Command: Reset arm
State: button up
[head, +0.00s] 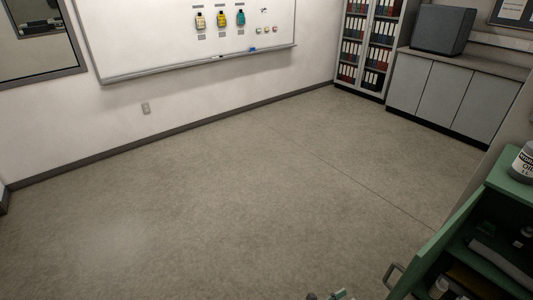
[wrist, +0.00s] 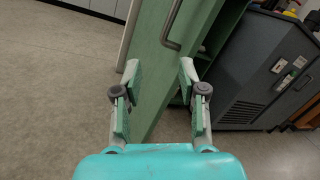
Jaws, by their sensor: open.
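My gripper (wrist: 160,75) is open in the wrist view, its two fingers apart with nothing held between them. The green cabinet door (wrist: 158,60) shows behind and between the fingers. I cannot tell how far the fingertips are from it. A metal handle (wrist: 171,42) is on the door, just beyond the fingers. In the head view only a small part of my gripper (head: 330,296) shows at the bottom edge, left of the door handle (head: 393,276). The rest of my arm is hidden there.
The green cabinet (head: 505,190) stands open at the right, with items on its shelves and a labelled container (head: 522,163) on top. A dark grey unit (wrist: 262,75) stands beside it in the wrist view. The floor (head: 220,200) at left and middle is clear.

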jog(key=s+a+r+n+t+y, duration=0.1)
jog(key=s+r+n+t+y, duration=0.3)
jog(key=s+n, duration=0.65)
jog(key=s+r+n+t+y, duration=0.2)
jog(key=s+n+t+y, duration=0.4)
jog(key=s+n, duration=0.5)
jog(key=s+a+r+n+g+y, duration=0.2)
jog(key=s+a+r+n+y, duration=0.1)
jog(key=s+r+n, duration=0.6)
jog(key=s+a+r+n+g+y, duration=0.1)
jog(key=s+a+r+n+y, duration=0.2)
jog(key=s+r+n, duration=0.7)
jog(key=n+y, duration=0.1)
jog(key=n, duration=0.2)
jog(key=shift+a+r+g+y, duration=0.2)
jog(key=shift+g+y, duration=0.1)
jog(key=shift+g, duration=0.1)
jog(key=shift+n, duration=0.25)
